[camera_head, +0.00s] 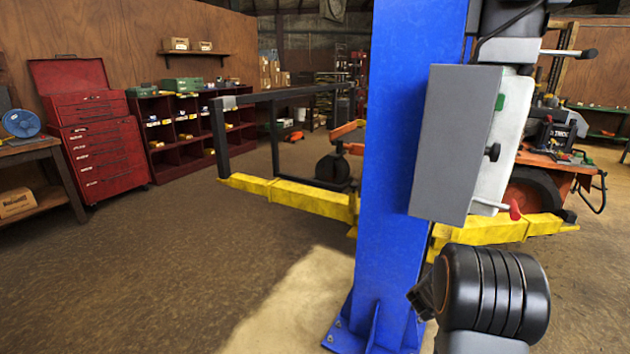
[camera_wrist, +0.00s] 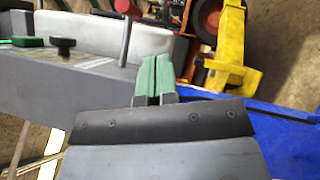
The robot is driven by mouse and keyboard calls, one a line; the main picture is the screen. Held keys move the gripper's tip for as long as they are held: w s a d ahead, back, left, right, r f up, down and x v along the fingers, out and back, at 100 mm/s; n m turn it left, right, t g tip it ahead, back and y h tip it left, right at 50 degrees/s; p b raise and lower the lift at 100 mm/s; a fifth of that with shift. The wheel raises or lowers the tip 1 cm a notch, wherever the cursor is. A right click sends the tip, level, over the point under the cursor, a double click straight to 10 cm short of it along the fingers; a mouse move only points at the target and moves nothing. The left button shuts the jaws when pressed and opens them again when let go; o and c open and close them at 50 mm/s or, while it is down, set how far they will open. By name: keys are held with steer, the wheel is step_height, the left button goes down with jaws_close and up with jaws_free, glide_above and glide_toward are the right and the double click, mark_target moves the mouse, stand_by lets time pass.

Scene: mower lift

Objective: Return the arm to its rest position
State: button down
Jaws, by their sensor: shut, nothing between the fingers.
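My gripper (camera_wrist: 155,80) shows in the wrist view with its two green fingertips together and nothing between them. Past the fingertips is the grey control box (camera_wrist: 60,100), with a red-handled lever (camera_wrist: 128,30) and a black knob (camera_wrist: 62,45). The fingers look apart from the box and the lever. In the head view my arm's black, ribbed joint is at the lower right, in front of the blue lift post. My fingertips cannot be made out there. The control box (camera_head: 455,145) hangs on the post, with its red lever handle (camera_head: 514,209) low on the right side.
The blue lift post (camera_head: 395,150) stands close in front. Yellow lift arms (camera_head: 290,196) reach out to both sides at low height. An orange mower (camera_head: 560,170) is behind on the right. A red tool chest (camera_head: 100,140) and shelves stand at the left. The floor at left is clear.

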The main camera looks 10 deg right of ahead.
steer(key=w+a+f+m+t+y, duration=0.3)
steer(key=w+f+m+y, duration=0.1)
steer(key=f+y, duration=0.35)
steer(key=a+f+m+y+p, duration=0.25)
steer(key=a+y, duration=0.55)
steer(key=a, duration=0.4)
steer(key=s+a+r+m+g+y+p, duration=0.1)
steer(key=s+a+r+g+y+p, duration=0.15)
steer(key=s+a, duration=0.3)
steer(key=s+a+r+m+g+y+p, duration=0.1)
steer(key=s+a+r+g, duration=0.25)
steer(key=a, duration=0.25)
steer(key=s+a+r+n+p, duration=0.1)
steer(key=s+a+r+p, duration=0.2)
steer(key=r, duration=0.3)
steer(key=s+a+r+n+p, duration=0.1)
steer(key=s+a+r+p, duration=0.1)
steer(key=s+a+r, duration=0.2)
step_height(320, 180, up, 3)
steer(key=shift+s+a+r+t+p, duration=0.15)
steer(key=shift+s+a+t+p, duration=0.2)
steer(key=shift+s, duration=0.55)
steer(key=shift+a+y, duration=0.1)
steer(key=shift+y, duration=0.2)
